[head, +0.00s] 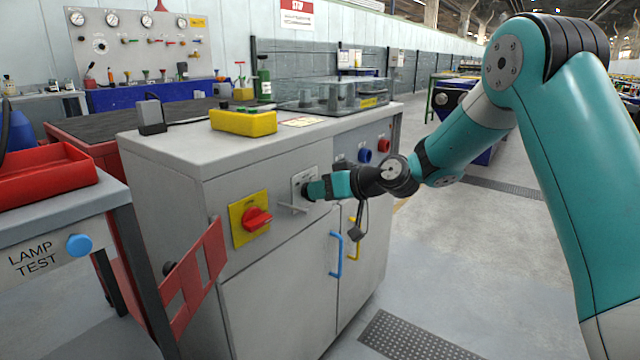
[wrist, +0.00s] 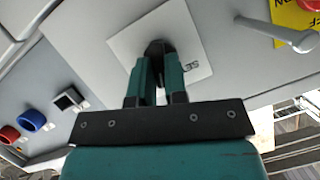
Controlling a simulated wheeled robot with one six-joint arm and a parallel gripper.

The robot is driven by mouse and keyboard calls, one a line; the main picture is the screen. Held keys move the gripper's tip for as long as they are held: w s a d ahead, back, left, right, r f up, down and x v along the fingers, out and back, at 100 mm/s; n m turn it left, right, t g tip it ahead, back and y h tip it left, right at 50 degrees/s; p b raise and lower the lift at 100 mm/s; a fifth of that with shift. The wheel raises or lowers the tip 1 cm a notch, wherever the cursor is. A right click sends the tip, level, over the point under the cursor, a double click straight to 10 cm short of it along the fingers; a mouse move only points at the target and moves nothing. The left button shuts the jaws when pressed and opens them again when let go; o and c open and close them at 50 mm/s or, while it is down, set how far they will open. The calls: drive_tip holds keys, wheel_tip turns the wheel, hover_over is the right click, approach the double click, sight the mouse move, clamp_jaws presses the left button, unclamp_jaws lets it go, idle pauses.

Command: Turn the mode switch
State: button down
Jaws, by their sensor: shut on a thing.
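The mode switch is a dark knob (wrist: 157,47) on a pale square plate (wrist: 190,30) set in the grey cabinet front. In the wrist view the plate appears tilted and bears partly hidden lettering. My gripper (wrist: 159,68) is shut on the knob, one teal finger on each side of it. The fingers hide much of the knob, so its pointer setting cannot be read. In the head view my gripper (head: 312,189) reaches the plate (head: 303,177) from the right, and the knob is hidden behind the fingers.
A red rotary switch (head: 257,218) on a yellow plate sits left of the plate. A grey lever handle (wrist: 262,31) projects close by. Blue (head: 365,155) and red (head: 383,145) buttons are to the right. Blue (head: 337,254) and yellow (head: 354,240) door handles stand out below.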

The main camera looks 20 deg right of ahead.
drive_tip(key=m+y+p, duration=0.2)
drive_tip(key=m, duration=0.1)
drive_tip(key=shift+w+d+m+g, duration=0.1)
drive_tip(key=shift+m+g, duration=0.2)
drive_tip(key=shift+g, duration=0.1)
drive_tip(key=shift+f+p, duration=0.1)
drive_tip(key=shift+p, duration=0.2)
drive_tip(key=c, duration=1.1)
unclamp_jaws()
drive_tip(key=shift+c, duration=0.2)
drive_tip(key=p+v, duration=0.2)
drive_tip(key=v, duration=1.5)
drive_tip(key=shift+d, duration=0.25)
